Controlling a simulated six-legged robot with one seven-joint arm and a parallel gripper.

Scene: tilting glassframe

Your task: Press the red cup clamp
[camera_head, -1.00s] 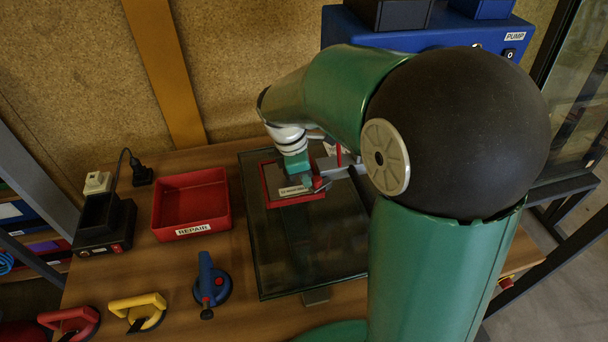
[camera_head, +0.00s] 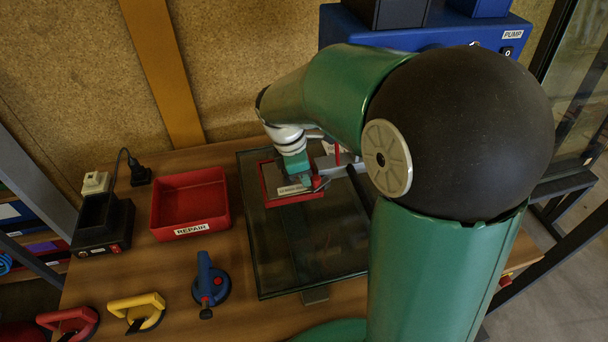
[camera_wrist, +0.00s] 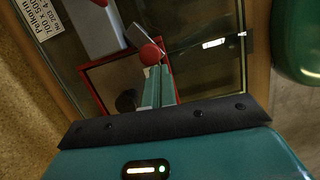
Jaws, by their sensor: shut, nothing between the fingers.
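My gripper (camera_head: 306,183) is low over the glass pane (camera_head: 305,250), at its back part, with shut, empty fingers. In the wrist view my gripper's fingers (camera_wrist: 158,74) point at a round red knob (camera_wrist: 150,54) on a grey lever. The fingertips are right beside the knob; I cannot tell whether they touch. The knob looks like the red clamp's end; its lower parts are hidden. A red frame (camera_head: 267,186) with a white label lies on the glass around the gripper. A red suction cup with a handle (camera_head: 70,321) stands at the front left, far from my gripper.
A red REPAIR tray (camera_head: 190,212) stands left of the glass. A blue cup lifter (camera_head: 208,282) and a yellow one (camera_head: 138,308) stand in front of it. A black charger (camera_head: 102,225) is at the far left. A blue pump box (camera_head: 430,38) is behind.

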